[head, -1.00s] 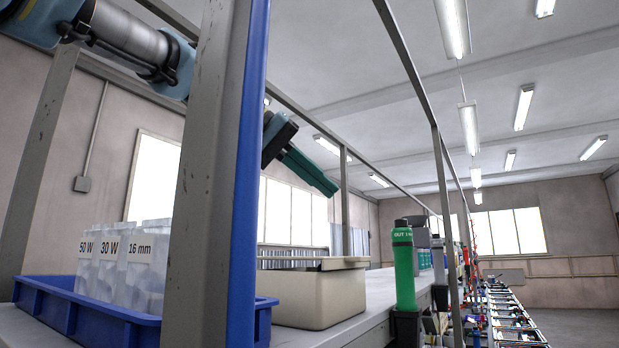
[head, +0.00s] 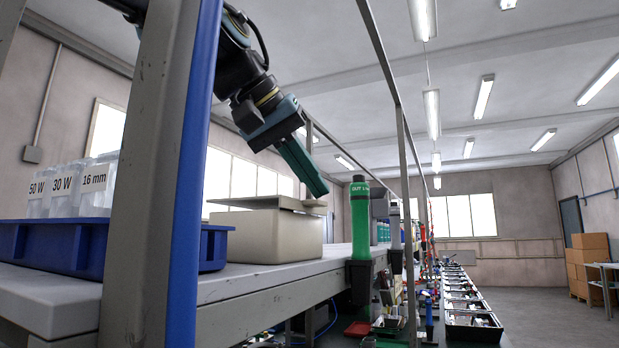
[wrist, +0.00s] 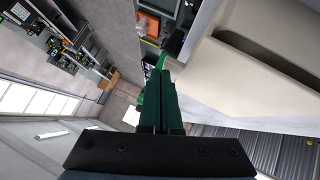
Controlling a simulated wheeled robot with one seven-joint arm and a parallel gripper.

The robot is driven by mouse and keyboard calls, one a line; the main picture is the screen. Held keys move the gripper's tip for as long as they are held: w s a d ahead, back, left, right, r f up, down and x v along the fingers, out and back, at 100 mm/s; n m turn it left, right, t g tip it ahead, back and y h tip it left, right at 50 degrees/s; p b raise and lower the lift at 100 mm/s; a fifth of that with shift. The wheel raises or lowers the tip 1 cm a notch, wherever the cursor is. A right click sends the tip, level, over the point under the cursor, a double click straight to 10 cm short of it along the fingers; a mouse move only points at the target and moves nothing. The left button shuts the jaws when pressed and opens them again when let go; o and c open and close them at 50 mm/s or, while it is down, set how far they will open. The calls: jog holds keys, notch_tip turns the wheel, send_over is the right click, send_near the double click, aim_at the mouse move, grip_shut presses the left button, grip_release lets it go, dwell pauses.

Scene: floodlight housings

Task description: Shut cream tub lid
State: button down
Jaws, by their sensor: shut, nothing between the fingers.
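The cream tub (head: 275,238) stands on the grey bench, right of a blue tray. Its flat lid (head: 272,203) lies over the top and juts past the rim. My gripper (head: 322,190), with green fingers, is shut and empty; it slants down from the upper left, above the tub's right end. In the wrist view the shut fingers (wrist: 160,75) point away from the camera, beside the cream tub's pale surface (wrist: 235,85). A dark slot shows there between cream surfaces. I cannot tell whether the fingertips touch the lid.
A grey upright with a blue edge (head: 197,150) stands in front of the blue tray (head: 60,240), which holds labelled clear bags (head: 75,185). A green bottle (head: 360,215) stands in a black holder right of the tub. The bench top between tray and bottle has some free room.

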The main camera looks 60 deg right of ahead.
jog(key=shift+f, duration=0.3)
dwell(0.4)
jog(key=shift+w+f, duration=0.15)
jog(key=shift+w, duration=0.1)
jog(key=shift+w+f, duration=0.1)
jog(key=shift+w, duration=0.5)
jog(key=r+p, duration=0.3)
jog(key=s+r+p, duration=0.1)
jog(key=r, duration=0.1)
jog(key=shift+r, duration=0.2)
jog(key=a+r+b, duration=0.2)
jog(key=a+r, duration=0.4)
jog(key=a, duration=0.1)
jog(key=shift+s+a+r, duration=0.15)
jog(key=shift+s+r, duration=0.05)
jog(key=shift+s, duration=0.05)
